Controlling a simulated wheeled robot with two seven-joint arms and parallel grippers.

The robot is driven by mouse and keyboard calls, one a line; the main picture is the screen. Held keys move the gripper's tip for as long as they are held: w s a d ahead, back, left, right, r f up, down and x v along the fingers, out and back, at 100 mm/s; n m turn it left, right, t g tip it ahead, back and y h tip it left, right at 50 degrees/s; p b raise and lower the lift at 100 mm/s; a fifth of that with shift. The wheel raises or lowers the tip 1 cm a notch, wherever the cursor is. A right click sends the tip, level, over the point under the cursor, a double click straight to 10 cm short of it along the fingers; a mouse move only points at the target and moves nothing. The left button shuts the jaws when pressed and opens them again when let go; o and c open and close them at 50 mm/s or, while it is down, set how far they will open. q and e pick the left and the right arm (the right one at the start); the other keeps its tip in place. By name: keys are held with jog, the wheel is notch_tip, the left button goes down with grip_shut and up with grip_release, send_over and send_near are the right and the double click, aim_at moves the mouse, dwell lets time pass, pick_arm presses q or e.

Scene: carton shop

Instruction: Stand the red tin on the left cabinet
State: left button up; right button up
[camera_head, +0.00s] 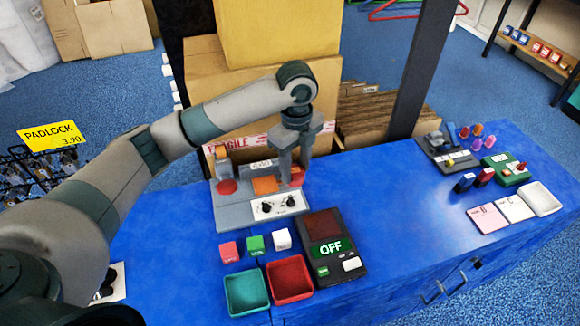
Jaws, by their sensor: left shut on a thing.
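My left gripper (295,164) is over the back right of a grey panel on the blue cabinet top (180,240). It is shut on a small red thing (297,178), partly hidden by the fingers. I cannot tell for sure that this is the red tin, or whether it touches the panel. A small red block (228,252) stands in front of the panel, beside a green one (255,244) and a white one (282,239). My right gripper is not in view.
The grey panel (232,212) has a red disc, an orange square and knobs. A green tray (246,291), a red tray (289,279) and an OFF box (331,248) stand in front. A dark post (420,70) rises behind. The blue top's middle is clear.

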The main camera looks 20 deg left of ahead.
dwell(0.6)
pick_arm(q)
jog(key=n, duration=0.1)
jog(key=s+r+n, duration=0.1)
jog(key=n, duration=0.1)
jog(key=s+n, duration=0.1)
jog(key=n, duration=0.1)
jog(key=shift+s+r, duration=0.2)
jog(key=shift+r, duration=0.15)
jog(key=s+a+r+n, duration=0.1)
jog(key=s+r+n, duration=0.2)
jog(key=s+n, duration=0.8)
jog(key=shift+n, duration=3.6)
jog(key=shift+r, duration=0.1)
jog(key=shift+a, duration=0.1)
